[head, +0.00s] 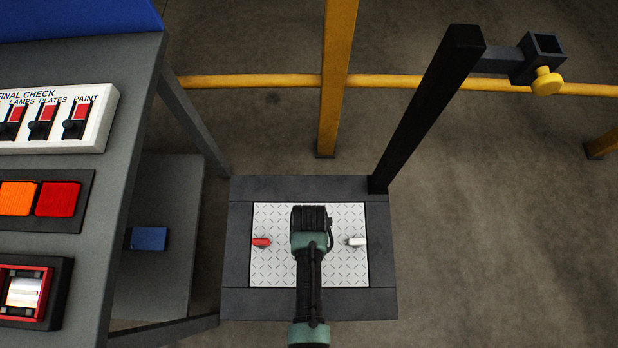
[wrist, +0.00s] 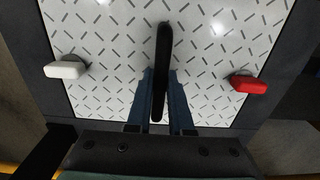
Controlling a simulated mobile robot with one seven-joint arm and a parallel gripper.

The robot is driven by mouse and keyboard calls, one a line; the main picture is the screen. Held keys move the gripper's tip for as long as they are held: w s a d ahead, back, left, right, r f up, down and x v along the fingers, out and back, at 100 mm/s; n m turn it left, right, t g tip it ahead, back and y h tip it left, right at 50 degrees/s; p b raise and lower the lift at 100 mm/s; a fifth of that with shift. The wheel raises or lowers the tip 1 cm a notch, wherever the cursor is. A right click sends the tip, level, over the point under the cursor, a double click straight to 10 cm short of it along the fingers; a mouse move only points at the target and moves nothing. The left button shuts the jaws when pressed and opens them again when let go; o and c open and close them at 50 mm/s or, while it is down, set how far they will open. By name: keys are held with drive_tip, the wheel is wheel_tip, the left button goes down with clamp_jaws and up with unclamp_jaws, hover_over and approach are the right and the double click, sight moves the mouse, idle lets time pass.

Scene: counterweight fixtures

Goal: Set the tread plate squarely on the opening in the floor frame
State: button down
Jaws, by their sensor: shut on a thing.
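The tread plate (head: 275,268) is a pale square plate with a dark dash pattern, also seen in the wrist view (wrist: 110,75). It lies over the opening of the dark floor frame (head: 240,300), its edges about parallel to the frame's sides. Whether it is fully down I cannot tell. A red tab (head: 261,242) and a white tab (head: 356,242) sit near its opposite edges. My gripper (wrist: 160,75) is over the plate's middle, its blue fingers shut on the plate's upright black handle (wrist: 163,45). In the head view my wrist hides the handle and fingers.
A black post (head: 430,105) rises from the frame's far right corner, with an arm and yellow knob (head: 546,82). A yellow post (head: 337,80) and rail (head: 250,82) stand behind. A grey console (head: 130,110) with switches is at left. Floor at right is clear.

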idle(0.3)
drive_tip(key=c, duration=0.7)
unclamp_jaws()
drive_tip(key=shift+c, duration=0.2)
wheel_tip(320, 180, up, 13)
drive_tip(key=p, duration=0.2)
